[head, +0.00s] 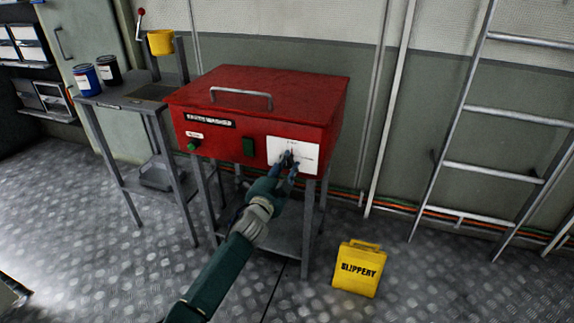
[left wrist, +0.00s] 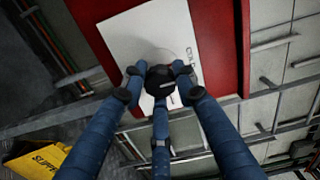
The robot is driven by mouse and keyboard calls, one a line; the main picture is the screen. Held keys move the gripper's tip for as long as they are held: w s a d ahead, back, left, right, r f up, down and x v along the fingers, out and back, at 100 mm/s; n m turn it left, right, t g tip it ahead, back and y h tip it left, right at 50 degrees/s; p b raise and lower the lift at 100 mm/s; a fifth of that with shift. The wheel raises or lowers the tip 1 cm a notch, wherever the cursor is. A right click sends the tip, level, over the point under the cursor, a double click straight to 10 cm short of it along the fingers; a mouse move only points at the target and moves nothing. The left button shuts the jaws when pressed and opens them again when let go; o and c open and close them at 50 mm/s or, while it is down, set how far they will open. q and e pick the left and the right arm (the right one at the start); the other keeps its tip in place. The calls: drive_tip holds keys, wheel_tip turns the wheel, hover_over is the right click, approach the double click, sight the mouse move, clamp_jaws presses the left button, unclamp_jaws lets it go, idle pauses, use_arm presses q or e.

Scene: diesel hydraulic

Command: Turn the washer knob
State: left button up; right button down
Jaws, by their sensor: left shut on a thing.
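The red parts washer (head: 225,88) stands on grey legs, with a handle on its lid. A white panel (head: 311,144) is on the right of its front, and it also shows in the left wrist view (left wrist: 127,43). The black washer knob (left wrist: 158,76) sits on this panel, largely hidden by my fingers in the head view. My left gripper (head: 290,158) is at the panel, its blue fingers shut around the knob from several sides. The knob's exact pointer position cannot be read. My right gripper is not in view.
A yellow slippery-floor sign (head: 359,269) stands at the right. A grey table (head: 120,101) with cans is at left, a ladder (head: 463,110) at right. Floor in front looks clear.

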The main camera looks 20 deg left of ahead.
use_arm(q)
drive_tip(key=shift+w+a+r, duration=0.1)
drive_tip(key=shift+a+r, duration=0.15)
drive_tip(key=shift+a, duration=0.1)
drive_tip(key=o, duration=1.1)
drive_tip(key=shift+o, duration=0.2)
drive_tip(key=shift+a+f, duration=0.1)
drive_tip(key=shift+f, duration=0.1)
drive_tip(key=shift+s+f, duration=0.1)
drive_tip(key=shift+s, duration=0.35)
drive_tip(key=s, duration=1.1)
drive_tip(key=shift+a, duration=0.15)
drive_tip(key=shift+s, duration=0.1)
